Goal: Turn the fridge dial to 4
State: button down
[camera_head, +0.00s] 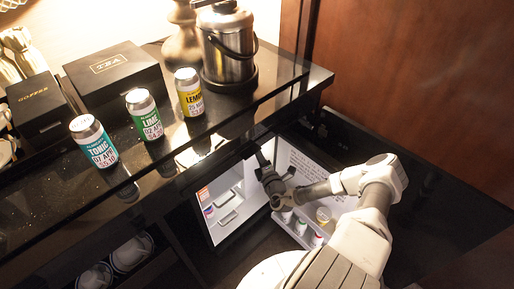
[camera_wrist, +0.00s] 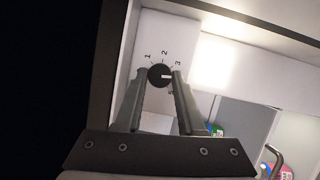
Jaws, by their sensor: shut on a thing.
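The fridge dial (camera_wrist: 158,75) is a small round black knob on the white inner wall of the fridge in the wrist view. Its white mark points right, between the 3 above and the partly hidden 5 below. The spot between those numbers is behind my right finger. My gripper (camera_wrist: 160,74) is shut on the dial, one finger on each side. In the head view my gripper (camera_head: 262,160) reaches into the top of the open fridge (camera_head: 217,238), and the dial cannot be made out there.
The black counter (camera_head: 160,170) overhangs the fridge, holding tonic (camera_head: 95,142), lime (camera_head: 144,114) and lemon (camera_head: 189,93) cans. The open fridge door (camera_head: 310,165) with stocked shelves is close to my arm on the right.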

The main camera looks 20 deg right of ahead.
jog(key=shift+r+m+p, duration=0.1)
jog(key=shift+m+p, duration=0.25)
jog(key=shift+m, duration=0.25)
jog(key=shift+g, duration=0.3)
jog(key=c, duration=0.5)
grip_release()
jog(key=shift+s, duration=0.15)
